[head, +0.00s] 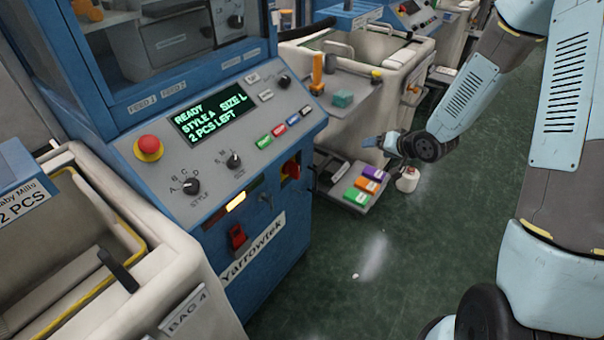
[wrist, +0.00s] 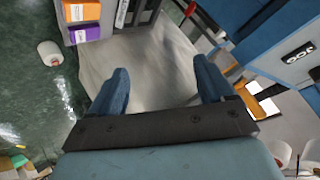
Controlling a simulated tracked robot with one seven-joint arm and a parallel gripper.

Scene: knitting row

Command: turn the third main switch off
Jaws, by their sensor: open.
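A red rotary switch (head: 291,168) sits on the right side of the nearest blue knitting machine (head: 160,180). Its exact handle angle is too small to tell. A red rocker-like switch (head: 237,237) is on the machine's front, below a lit yellowish lamp (head: 236,202). I cannot tell which switch is the third main switch. My gripper (head: 370,142) is beyond the machine's right side, apart from both switches. In the wrist view my gripper (wrist: 160,85) is open and empty, its two blue fingers spread over a pale grey surface. A small red part (wrist: 190,9) shows near the top there.
The machine's panel has a red stop button (head: 149,147), knobs and a lit display (head: 212,115). A low shelf with coloured boxes (head: 364,186) and a white cone (head: 407,179) stand under my arm. A cream bin (head: 375,55) is behind. The green floor (head: 370,270) in front is mostly clear.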

